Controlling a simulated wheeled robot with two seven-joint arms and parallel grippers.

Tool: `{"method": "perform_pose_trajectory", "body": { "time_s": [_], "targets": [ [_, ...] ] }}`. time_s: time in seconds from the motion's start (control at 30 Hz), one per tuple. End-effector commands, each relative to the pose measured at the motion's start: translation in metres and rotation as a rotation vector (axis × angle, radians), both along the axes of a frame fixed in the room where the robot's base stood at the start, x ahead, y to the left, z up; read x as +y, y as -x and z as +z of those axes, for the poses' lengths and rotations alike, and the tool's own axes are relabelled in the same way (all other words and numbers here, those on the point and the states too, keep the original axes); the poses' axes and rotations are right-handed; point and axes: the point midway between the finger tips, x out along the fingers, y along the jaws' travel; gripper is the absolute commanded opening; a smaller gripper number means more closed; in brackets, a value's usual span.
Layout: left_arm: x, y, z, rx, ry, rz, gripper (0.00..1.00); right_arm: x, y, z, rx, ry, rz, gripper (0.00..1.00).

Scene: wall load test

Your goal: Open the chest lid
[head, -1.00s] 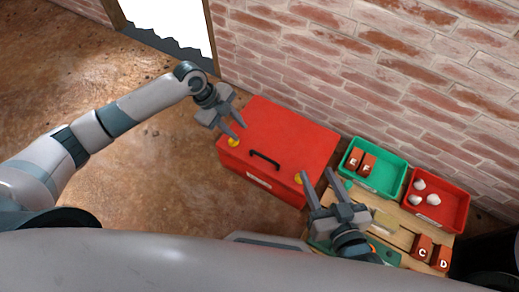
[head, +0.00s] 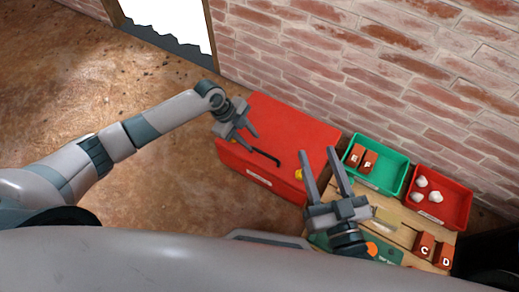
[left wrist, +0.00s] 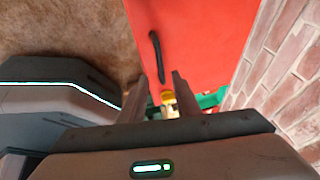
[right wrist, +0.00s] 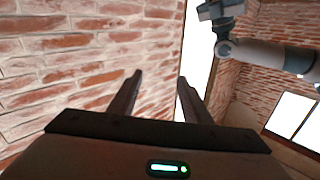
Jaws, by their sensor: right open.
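A red chest (head: 292,130) stands on the floor against the brick wall, its lid down. A black handle (head: 266,157) is on the lid near the front; it also shows in the left wrist view (left wrist: 156,55). A yellow latch (head: 298,174) sits at the right front corner, seen between my left fingers in the left wrist view (left wrist: 168,98). The left yellow latch is hidden by my left gripper. My left gripper (head: 253,143) is open and empty over the lid's left part, near the handle. My right gripper (head: 317,151) is open and empty, by the chest's right front corner.
Right of the chest, a wooden bench (head: 401,236) carries a green tray (head: 388,186) with lettered bricks, a red tray (head: 455,213) with white lumps, and bricks C and D (head: 433,250). The brick wall bounds the back. Floor left of the chest is clear.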

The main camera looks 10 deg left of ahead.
Motion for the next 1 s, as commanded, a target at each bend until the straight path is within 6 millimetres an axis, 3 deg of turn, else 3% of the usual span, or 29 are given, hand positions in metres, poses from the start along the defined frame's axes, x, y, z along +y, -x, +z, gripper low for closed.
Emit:
{"method": "perform_pose_trajectory", "body": {
  "time_s": [0.2,0.43,0.7,1.0],
  "targets": [
    [-0.016,-0.001,-0.035,0.001,0.001,0.002,0.29,0.004,0.005,0.025,-0.144,-0.048,-0.002,0.44],
    [-0.028,-0.001,-0.061,0.001,0.000,0.002,0.29,0.006,0.015,0.050,-0.273,-0.094,-0.004,0.44],
    [-0.034,-0.002,-0.073,0.000,-0.001,0.000,0.29,0.006,0.021,0.063,-0.341,-0.118,-0.007,0.44],
    [-0.034,-0.002,-0.073,-0.001,0.000,0.001,0.29,0.006,0.022,0.065,-0.345,-0.120,-0.006,0.44]
  ]
}}
